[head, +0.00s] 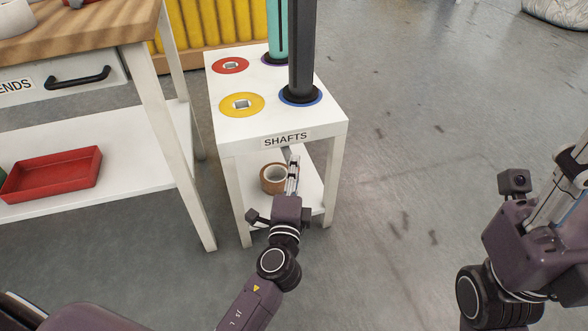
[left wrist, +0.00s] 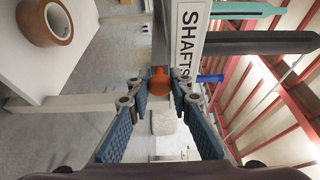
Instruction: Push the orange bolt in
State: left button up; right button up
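The orange bolt (left wrist: 158,81) shows in the left wrist view as a small rounded knob below the SHAFTS-labelled edge. It lies in line with the gap between my left gripper's fingertips (left wrist: 160,90); I cannot tell whether they touch it. The blue-padded fingers stand apart with a gap between them. In the head view my left gripper (head: 292,172) is just below the front edge of the white shaft stand (head: 333,125), and the bolt is hidden there. My right gripper (head: 573,165) is at the right edge, partly cut off, and its opening is unclear.
A brown tape roll (head: 271,178) lies on the stand's lower shelf, close to my left gripper. Dark (head: 302,50) and teal (head: 278,30) shafts stand on top. A workbench (head: 130,75) with a red tray (head: 50,175) is at left.

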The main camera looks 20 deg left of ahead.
pick_arm(q)
grip_shut()
jog(key=w+a, duration=0.1)
jog(key=w, duration=0.1)
jog(key=shift+w+a, duration=0.35)
jog(key=shift+a, duration=0.05)
jog(key=shift+a+r, duration=0.1)
jog(key=o, duration=0.8)
grip_release()
jog(key=shift+w, duration=0.1)
jog(key=shift+s, duration=0.4)
jog(key=v, duration=1.1)
